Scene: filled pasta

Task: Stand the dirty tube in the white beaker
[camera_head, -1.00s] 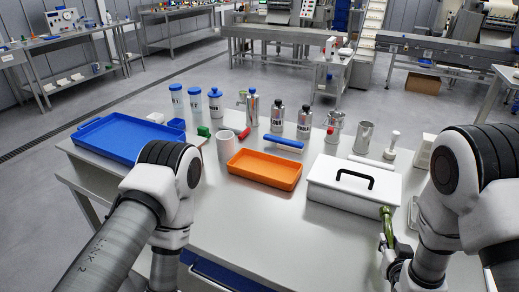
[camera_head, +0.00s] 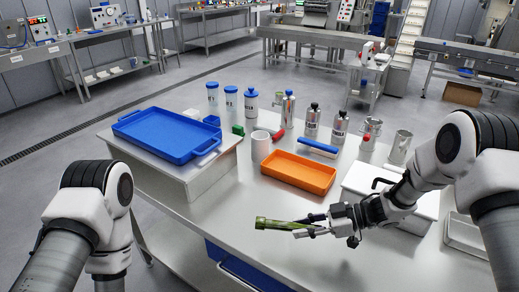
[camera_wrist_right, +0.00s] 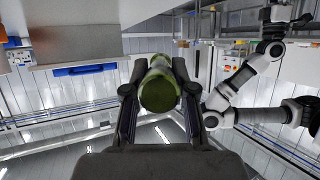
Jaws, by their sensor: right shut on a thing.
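The dirty tube (camera_head: 278,223) is green and smeared. My right gripper (camera_head: 315,224) is shut on it and holds it lying roughly level above the front part of the table, with its end to the left. The right wrist view shows the tube (camera_wrist_right: 160,88) end-on between the two fingers (camera_wrist_right: 160,110). The white beaker (camera_head: 260,147) stands upright on the table, left of the orange tray and beyond the tube; they are apart. My left arm shows at the lower left, but its gripper is out of view.
An orange tray (camera_head: 298,172) lies beside the beaker. A blue tray (camera_head: 166,133) rests on a raised stand at left. A white lidded box (camera_head: 372,184) is behind my right arm. Several bottles (camera_head: 312,118) stand at the back. The front of the table is clear.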

